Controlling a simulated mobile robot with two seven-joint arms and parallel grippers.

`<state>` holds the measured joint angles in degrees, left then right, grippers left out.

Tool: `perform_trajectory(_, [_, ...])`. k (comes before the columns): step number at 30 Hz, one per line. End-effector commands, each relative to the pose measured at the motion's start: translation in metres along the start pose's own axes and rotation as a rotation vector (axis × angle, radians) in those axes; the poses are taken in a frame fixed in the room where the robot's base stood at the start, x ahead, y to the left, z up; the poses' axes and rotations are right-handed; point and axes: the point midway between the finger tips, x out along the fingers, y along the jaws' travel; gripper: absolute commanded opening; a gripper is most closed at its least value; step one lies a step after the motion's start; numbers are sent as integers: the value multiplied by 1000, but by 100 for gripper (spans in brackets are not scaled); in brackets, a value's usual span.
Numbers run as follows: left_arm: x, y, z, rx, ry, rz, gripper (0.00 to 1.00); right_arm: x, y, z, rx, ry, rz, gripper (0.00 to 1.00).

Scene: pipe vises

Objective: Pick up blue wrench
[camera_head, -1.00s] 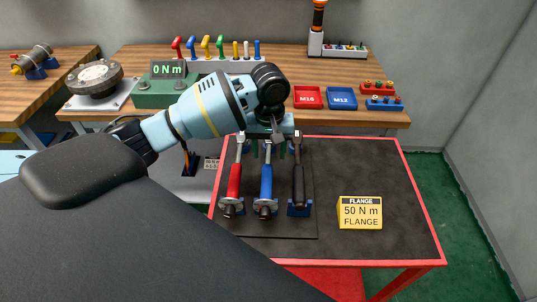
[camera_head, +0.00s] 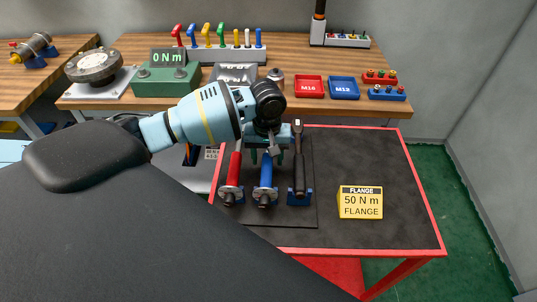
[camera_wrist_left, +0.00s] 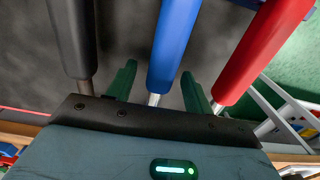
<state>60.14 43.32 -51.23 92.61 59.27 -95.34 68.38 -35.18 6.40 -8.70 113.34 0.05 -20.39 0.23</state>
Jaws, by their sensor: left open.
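The blue wrench (camera_head: 266,174) lies between a red wrench (camera_head: 234,168) and a black wrench (camera_head: 299,170) on a dark mat. Its lower end rests on a blue holder. My left gripper (camera_head: 267,153) is over the blue wrench's upper part and hides its far end. In the left wrist view, the open green fingers (camera_wrist_left: 158,90) stand one on each side of the blue wrench (camera_wrist_left: 173,45), near where handle meets metal shaft. I cannot tell whether they touch it. The red wrench (camera_wrist_left: 262,45) and black wrench (camera_wrist_left: 73,38) flank the fingers. My right gripper is not in view.
The black table (camera_head: 405,205) has a red edge and a yellow 50 N m flange sign (camera_head: 360,202). Its right part is clear. Behind it, the wooden bench (camera_head: 130,50) holds a torque readout (camera_head: 167,72), red (camera_head: 308,87) and blue (camera_head: 343,88) trays and coloured tools.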

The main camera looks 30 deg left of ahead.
Motion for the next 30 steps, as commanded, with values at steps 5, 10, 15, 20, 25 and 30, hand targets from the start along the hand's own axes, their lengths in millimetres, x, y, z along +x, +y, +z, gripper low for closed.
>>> perform_trajectory(5, [11,0,0,1,-1,0,52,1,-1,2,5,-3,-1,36])
perform_trajectory(10, [10,0,0,1,0,1,52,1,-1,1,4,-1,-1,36])
perform_trajectory(15, [10,1,0,1,0,1,32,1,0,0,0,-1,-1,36])
perform_trajectory(20, [10,1,0,1,0,1,11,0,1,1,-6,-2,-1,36])
perform_trajectory(25, [10,1,0,1,0,1,0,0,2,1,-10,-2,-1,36])
perform_trajectory(30, [9,1,0,1,2,3,0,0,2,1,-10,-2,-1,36])
